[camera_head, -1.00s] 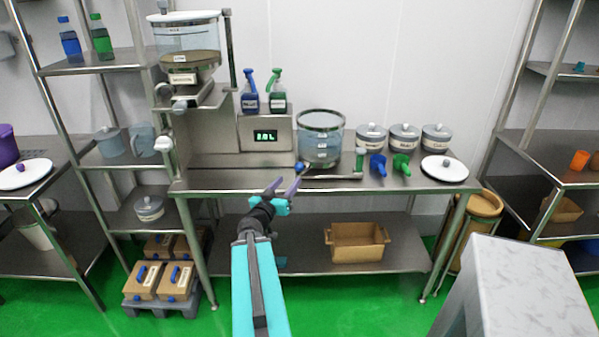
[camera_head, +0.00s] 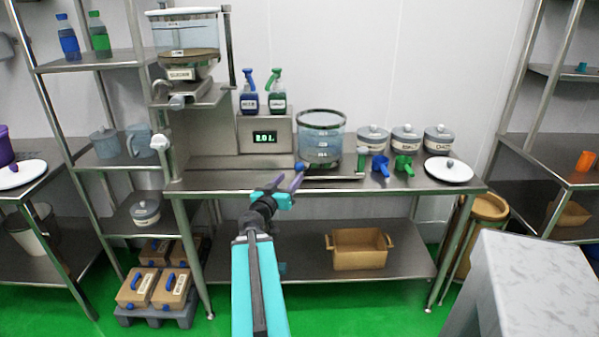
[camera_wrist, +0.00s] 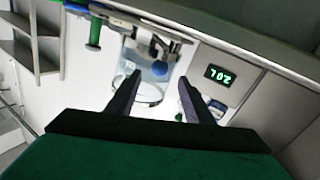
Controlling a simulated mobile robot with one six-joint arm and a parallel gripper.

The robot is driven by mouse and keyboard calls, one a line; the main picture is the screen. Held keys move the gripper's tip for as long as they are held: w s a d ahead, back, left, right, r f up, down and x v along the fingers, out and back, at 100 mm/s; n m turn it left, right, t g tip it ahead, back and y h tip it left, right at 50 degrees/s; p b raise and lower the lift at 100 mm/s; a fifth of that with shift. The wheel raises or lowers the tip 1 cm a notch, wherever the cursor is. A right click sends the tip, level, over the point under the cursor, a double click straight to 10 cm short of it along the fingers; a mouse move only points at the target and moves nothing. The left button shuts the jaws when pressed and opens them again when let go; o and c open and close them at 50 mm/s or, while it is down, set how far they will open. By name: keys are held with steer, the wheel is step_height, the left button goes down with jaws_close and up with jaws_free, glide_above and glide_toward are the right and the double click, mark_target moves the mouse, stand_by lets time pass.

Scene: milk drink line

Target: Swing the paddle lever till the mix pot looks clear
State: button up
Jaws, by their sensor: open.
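The mix pot (camera_head: 320,140) is a clear round vessel with a dark rim, standing on the steel bench. Its contents look pale bluish and see-through, with a dark band near the base. A blue knob (camera_head: 300,166) sits low at its front left, and a green-handled lever (camera_head: 361,160) at its front right. I cannot tell for sure which is the paddle lever. My gripper (camera_head: 287,181) is open and empty, in front of and below the blue knob. In the wrist view, the blue knob (camera_wrist: 160,69) shows between and beyond the fingers, with the pot (camera_wrist: 148,92) behind it.
A green display (camera_head: 265,137) reads about 2.0L. Blue (camera_head: 380,165) and green (camera_head: 403,164) scoops, lidded tubs and a white plate (camera_head: 449,170) stand right of the pot. A pale block (camera_head: 530,280) fills the lower right.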

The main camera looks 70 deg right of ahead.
mark_target(297, 169)
steer(key=shift+d+b, duration=0.55)
steer(key=shift+b, duration=1.1)
steer(key=shift+d, duration=0.2)
steer(key=shift+s+d+r+b, duration=0.1)
steer(key=shift+d+b, duration=0.1)
steer(key=shift+d, duration=1.8)
steer(key=shift+s+d+b, duration=0.1)
steer(key=shift+d+b, duration=0.1)
steer(key=shift+d, duration=1.75)
jaws_close()
steer(key=shift+d, duration=0.15)
